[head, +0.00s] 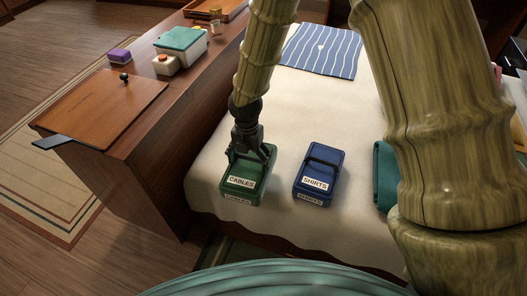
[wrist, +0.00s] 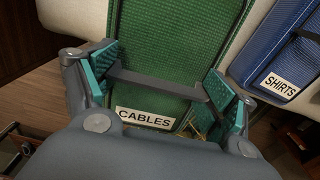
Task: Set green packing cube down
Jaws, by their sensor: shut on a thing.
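The green packing cube (head: 241,184), labelled CABLES, is at the front left of the cream-covered surface (head: 290,115) in the head view. My gripper (head: 250,152) is above it, pointing down, shut on its dark strap handle. In the wrist view the green cube (wrist: 180,60) fills the middle, and the teal finger pads of my gripper (wrist: 165,85) are at both ends of the dark strap. I cannot tell whether the cube's underside touches the surface.
A blue packing cube (head: 318,174) labelled SHIRTS lies just right of the green one. A teal folded item (head: 384,175) is further right, partly behind my arm. A striped blue cloth (head: 322,50) lies at the back. A wooden desk (head: 150,125) stands left, holding small boxes.

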